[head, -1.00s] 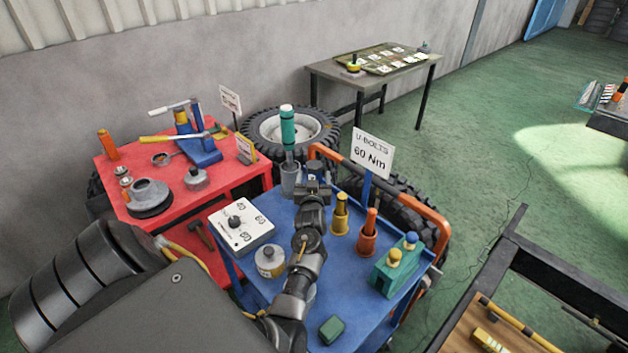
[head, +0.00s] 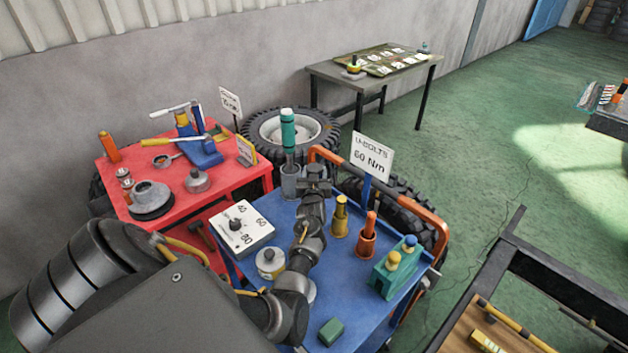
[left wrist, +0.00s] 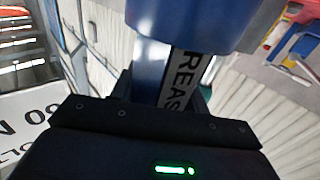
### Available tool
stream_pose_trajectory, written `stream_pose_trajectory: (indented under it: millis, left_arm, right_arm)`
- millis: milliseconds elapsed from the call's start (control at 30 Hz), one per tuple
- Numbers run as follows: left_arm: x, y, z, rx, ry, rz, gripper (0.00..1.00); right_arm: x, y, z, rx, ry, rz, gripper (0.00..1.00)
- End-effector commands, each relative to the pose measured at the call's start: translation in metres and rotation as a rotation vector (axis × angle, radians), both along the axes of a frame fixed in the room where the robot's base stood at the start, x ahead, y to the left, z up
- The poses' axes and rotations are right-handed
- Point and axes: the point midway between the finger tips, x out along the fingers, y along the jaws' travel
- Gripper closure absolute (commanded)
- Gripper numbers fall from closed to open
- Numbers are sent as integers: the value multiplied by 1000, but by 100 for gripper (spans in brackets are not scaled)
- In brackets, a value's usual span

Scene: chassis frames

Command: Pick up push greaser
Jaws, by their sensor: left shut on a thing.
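My left gripper (head: 316,178) is at the far side of the blue trolley top, just right of a grey cup (head: 290,182). In the left wrist view it is shut on a blue cylinder (left wrist: 190,22), which has a wider upper part. A white label (left wrist: 184,80) reading "REAS" runs down its narrower part, so I take it for the push greaser. Its lower end is hidden by the gripper. In the head view the gripper and arm hide it. My right gripper is not in view.
A teal-topped tool (head: 288,128) stands in the grey cup. A sign (head: 372,157) stands right of my gripper. Yellow (head: 340,222) and orange (head: 366,240) holders, a white dial box (head: 241,228) and a green block (head: 385,275) crowd the trolley. An orange rail (head: 438,222) edges it.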

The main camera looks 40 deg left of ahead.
Motion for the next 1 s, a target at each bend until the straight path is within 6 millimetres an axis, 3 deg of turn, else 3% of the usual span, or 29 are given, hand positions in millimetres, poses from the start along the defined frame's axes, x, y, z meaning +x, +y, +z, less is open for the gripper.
stream_pose_trajectory:
  millis: [33, 167, 567, 767, 1000]
  left_arm:
    - [0, 0, 0, 0, 0, 0, 79]
    - [0, 0, 2, 1, -3, 0, 94]
    - [1, 0, 11, 3, -5, 0, 94]
    - [1, 0, 39, 4, -8, 0, 94]
    - [0, 0, 99, 4, -11, 0, 94]
  right_arm:
    - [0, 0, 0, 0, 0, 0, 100]
    - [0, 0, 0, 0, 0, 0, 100]
    - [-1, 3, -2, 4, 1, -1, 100]
    - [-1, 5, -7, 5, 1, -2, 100]
    - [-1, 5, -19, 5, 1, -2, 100]
